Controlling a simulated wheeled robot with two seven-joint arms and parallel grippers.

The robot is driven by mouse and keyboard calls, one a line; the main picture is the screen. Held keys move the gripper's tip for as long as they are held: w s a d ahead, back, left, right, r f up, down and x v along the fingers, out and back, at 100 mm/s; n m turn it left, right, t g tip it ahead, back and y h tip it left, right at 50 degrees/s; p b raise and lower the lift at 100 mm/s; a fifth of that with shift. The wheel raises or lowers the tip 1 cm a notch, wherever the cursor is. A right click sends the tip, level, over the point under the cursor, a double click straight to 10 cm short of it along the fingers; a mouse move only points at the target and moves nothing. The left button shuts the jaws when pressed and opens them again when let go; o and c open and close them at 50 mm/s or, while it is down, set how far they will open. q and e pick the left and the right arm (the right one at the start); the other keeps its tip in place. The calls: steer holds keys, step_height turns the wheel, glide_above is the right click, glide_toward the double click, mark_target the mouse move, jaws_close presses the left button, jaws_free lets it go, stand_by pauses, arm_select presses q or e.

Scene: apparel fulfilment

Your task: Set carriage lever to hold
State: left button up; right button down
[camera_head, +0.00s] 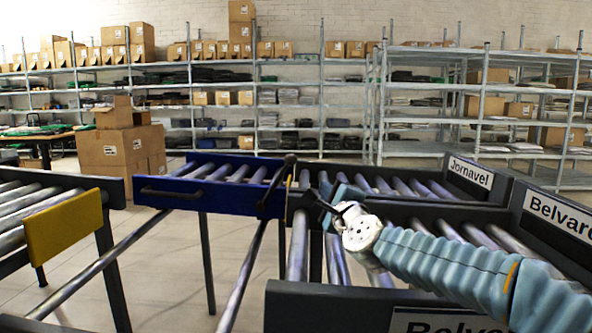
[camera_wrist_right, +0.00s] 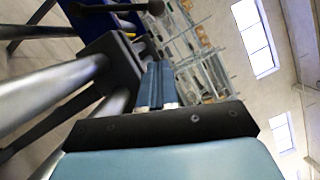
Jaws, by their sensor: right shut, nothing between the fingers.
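The blue carriage (camera_head: 232,199) with metal rollers stands in the middle of the head view. A black lever (camera_head: 277,183) with a round knob slants up and to the right at its right end. In the right wrist view a dark lever with a round knob (camera_wrist_right: 156,7) shows at the top, beyond the fingers. My right gripper (camera_head: 324,203) is just right of the lever in the head view, apart from it. Its fingers (camera_wrist_right: 157,68) are together and empty. My left gripper is not in view.
A roller lane labelled Jornavel (camera_head: 470,172) lies right of the carriage, and one labelled Belvard (camera_head: 560,215) is nearer. A roller conveyor with a yellow plate (camera_head: 64,232) stands at left. Cardboard boxes (camera_head: 108,147) stand behind. Two rails run between the conveyors.

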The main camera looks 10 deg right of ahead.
steer(key=shift+w, duration=0.35)
arm_select(q)
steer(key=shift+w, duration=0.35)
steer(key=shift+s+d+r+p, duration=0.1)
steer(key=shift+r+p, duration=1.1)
steer(key=shift+p, duration=0.05)
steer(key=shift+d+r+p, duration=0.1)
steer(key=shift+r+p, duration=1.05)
steer(key=shift+p, duration=0.1)
arm_select(e)
steer(key=w+a+r, duration=0.2)
steer(key=w, duration=1)
steer(key=shift+w+a+r, duration=0.15)
steer(key=shift+w+a, duration=0.1)
steer(key=shift+a, duration=0.1)
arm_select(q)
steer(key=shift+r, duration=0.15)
arm_select(e)
steer(key=shift+r, duration=0.1)
